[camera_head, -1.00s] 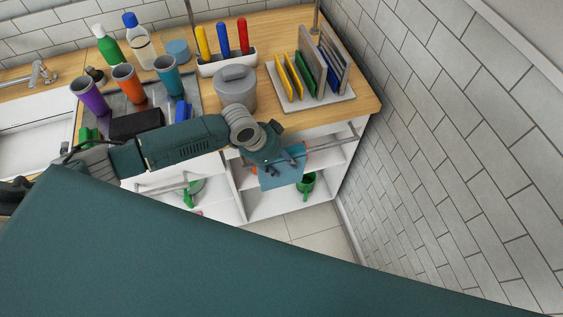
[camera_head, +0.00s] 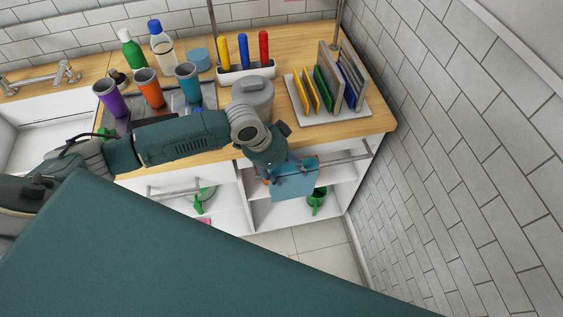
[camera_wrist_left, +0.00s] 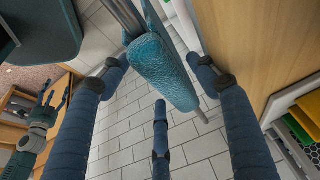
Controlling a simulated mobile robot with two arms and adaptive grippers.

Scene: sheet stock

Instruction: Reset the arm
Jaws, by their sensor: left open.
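My left gripper (camera_head: 288,166) is in front of the counter's right-hand section, by the teal towel (camera_head: 296,182) that hangs at the metal rail. In the left wrist view its dark blue fingers (camera_wrist_left: 160,100) are spread apart. The teal towel (camera_wrist_left: 162,70) lies across the upper middle there, beside or between the fingers; I cannot tell if any finger touches it. Another gripper, apparently my right one (camera_wrist_left: 48,108), shows small at the left edge of the left wrist view. Its jaw state is unclear.
Open shelves below hold a green watering can (camera_head: 316,200). A tiled wall (camera_head: 450,170) closes the right side. Floor (camera_head: 300,240) is bare in front.

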